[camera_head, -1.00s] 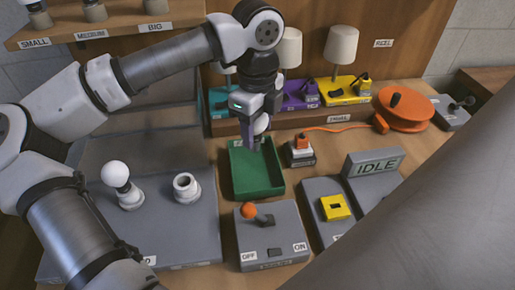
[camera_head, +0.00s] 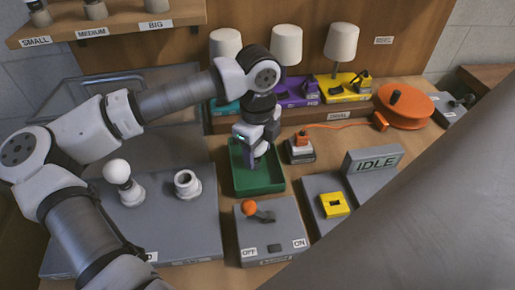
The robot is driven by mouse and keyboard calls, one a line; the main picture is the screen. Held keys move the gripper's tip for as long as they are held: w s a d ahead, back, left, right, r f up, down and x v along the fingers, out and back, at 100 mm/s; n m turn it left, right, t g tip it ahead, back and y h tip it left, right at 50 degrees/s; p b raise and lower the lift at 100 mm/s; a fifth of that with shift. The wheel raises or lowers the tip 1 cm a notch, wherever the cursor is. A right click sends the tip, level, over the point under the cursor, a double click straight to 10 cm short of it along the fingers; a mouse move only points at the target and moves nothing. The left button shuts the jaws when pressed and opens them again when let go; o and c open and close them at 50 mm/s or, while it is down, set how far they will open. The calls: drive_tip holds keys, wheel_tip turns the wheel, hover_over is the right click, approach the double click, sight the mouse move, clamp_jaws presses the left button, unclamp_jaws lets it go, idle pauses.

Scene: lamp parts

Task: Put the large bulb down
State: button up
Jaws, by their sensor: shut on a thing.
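My gripper (camera_head: 252,160) points down inside the green tray (camera_head: 272,184), near its back wall. It is shut on a pale bulb (camera_head: 261,148), which is mostly hidden by the fingers. I cannot tell whether the bulb touches the tray floor.
A grey switch box (camera_head: 272,230) with an orange-tipped lever is in front of the tray. Three lamps stand behind, with an orange reel (camera_head: 403,106) at the right. The tray's front part is clear.

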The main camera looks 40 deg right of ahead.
drive_tip(key=o, duration=0.8)
drive_tip(key=shift+o, duration=0.2)
drive_tip(key=shift+r, duration=0.1)
drive_tip(key=shift+r+p, duration=0.2)
drive_tip(key=shift+p, duration=0.25)
wheel_tip(320, 180, up, 12)
drive_tip(key=shift+f+b, duration=0.15)
drive_tip(key=shift+b, duration=0.65)
